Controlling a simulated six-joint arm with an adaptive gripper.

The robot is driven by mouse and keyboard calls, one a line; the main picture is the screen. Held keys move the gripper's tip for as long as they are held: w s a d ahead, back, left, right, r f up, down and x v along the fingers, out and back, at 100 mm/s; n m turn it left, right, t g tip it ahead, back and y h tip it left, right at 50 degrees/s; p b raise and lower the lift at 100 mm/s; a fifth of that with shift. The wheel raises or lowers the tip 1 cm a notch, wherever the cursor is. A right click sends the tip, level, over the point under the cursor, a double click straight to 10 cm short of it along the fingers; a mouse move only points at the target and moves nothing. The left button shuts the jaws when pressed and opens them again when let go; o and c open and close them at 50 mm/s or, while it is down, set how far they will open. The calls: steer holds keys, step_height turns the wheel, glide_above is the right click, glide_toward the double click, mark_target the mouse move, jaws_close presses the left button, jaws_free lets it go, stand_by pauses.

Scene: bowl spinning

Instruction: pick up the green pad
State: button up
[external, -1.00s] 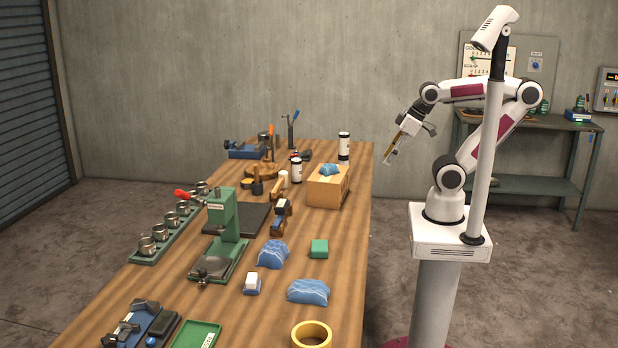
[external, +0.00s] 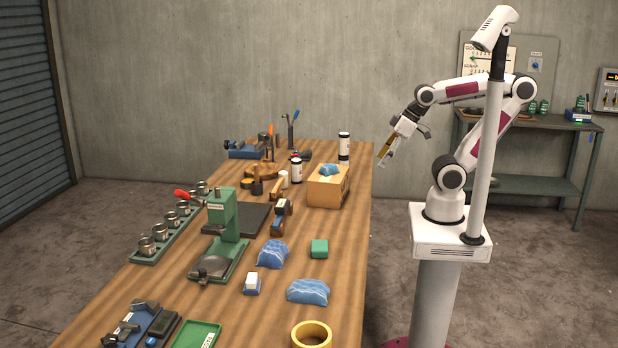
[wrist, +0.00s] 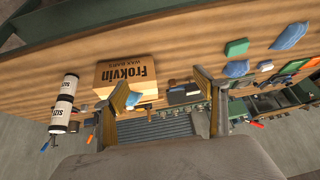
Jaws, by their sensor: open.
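The green pad (external: 319,249) is a small green block lying on the wooden bench, between two blue cloths and close to the bench's right edge. It also shows in the wrist view (wrist: 237,47), at the upper right. My gripper (external: 382,163) is open and empty.
A cardboard box (external: 327,188) with a blue cloth on top stands near the bench's right edge. Blue cloths (external: 308,291) (external: 272,254) lie near the pad. A green press (external: 222,240), a yellow tape roll (external: 311,334) and a white-topped blue block (external: 252,284) are nearby.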

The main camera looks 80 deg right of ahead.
steer(key=w+a+f+t+y, duration=0.1)
steer(key=w+a+f+y, duration=0.1)
steer(key=w+a, duration=0.7)
steer(key=t+y, duration=0.1)
steer(key=t, duration=0.1)
glide_above(326, 243)
steer(key=s+d, duration=0.3)
steer(key=d, duration=0.1)
step_height(326, 243, down, 9)
steer(key=a+f+t, duration=0.1)
steer(key=f, duration=0.1)
steer(key=a+f+t+h, duration=0.1)
steer(key=f, duration=0.1)
steer(key=a+f, duration=0.1)
steer(key=shift+s+f+t, duration=0.4)
steer(key=shift+s+a+f+n+t+h, duration=0.15)
steer(key=shift+s+f+n+t+h, duration=0.15)
steer(key=shift+s+f+n, duration=0.1)
steer(key=shift+s+f+t, duration=0.2)
steer(key=shift+s+t, duration=0.15)
steer(key=shift+t, duration=0.15)
steer(key=shift+w, duration=0.1)
steer(key=shift+x, duration=1.1)
steer(key=shift+w+a, duration=0.1)
